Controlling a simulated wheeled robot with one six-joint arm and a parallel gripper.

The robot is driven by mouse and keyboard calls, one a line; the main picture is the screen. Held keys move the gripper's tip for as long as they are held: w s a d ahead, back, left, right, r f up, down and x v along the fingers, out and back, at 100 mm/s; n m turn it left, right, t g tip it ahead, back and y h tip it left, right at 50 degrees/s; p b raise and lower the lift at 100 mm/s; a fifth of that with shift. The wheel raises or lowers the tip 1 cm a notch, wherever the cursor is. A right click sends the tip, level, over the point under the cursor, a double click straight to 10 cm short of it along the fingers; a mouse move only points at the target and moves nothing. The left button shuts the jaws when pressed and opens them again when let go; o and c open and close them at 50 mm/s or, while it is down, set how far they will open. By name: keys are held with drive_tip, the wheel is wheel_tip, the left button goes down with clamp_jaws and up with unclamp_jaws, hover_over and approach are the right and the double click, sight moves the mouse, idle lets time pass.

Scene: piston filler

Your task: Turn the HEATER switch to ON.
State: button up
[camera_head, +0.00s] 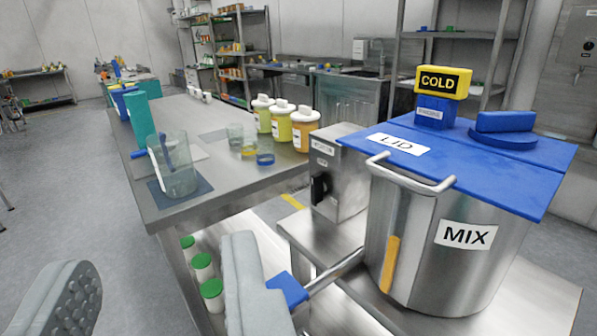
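My gripper (162,255) shows at the lower left with its two grey fingers wide apart and nothing between them. A steel box (345,185) with a black knob (319,187) on its front face stands beside the large pot. The small label on the box is too small to read, so I cannot tell if the knob is the HEATER switch or which way it is set. The knob is apart from the gripper, beyond and to the right of it. A yellow block reading COLD (442,82) sits on a blue block above the pot's lid.
The steel pot marked MIX (425,245) with a blue lid (470,158) and handle fills the right. A steel table (225,195) with jars stands left of the box. Green-capped jars (203,266) are low behind the fingers. A grey wall panel (577,60) is upper right. Open floor lies left.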

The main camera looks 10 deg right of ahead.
drive_tip(key=w+d+m+t+h, duration=0.15)
drive_tip(key=w+m+h, duration=0.6)
drive_tip(key=w, duration=1.85)
drive_tip(key=m+g+h, duration=0.6)
drive_tip(key=g+h, duration=0.4)
drive_tip(key=g, duration=0.3)
approach(312, 183)
drive_tip(key=shift+y, duration=0.25)
drive_tip(key=x, duration=0.9)
drive_tip(key=shift+d+r, duration=0.15)
drive_tip(key=shift+d, duration=0.15)
drive_tip(key=shift+c, duration=0.5)
clamp_jaws()
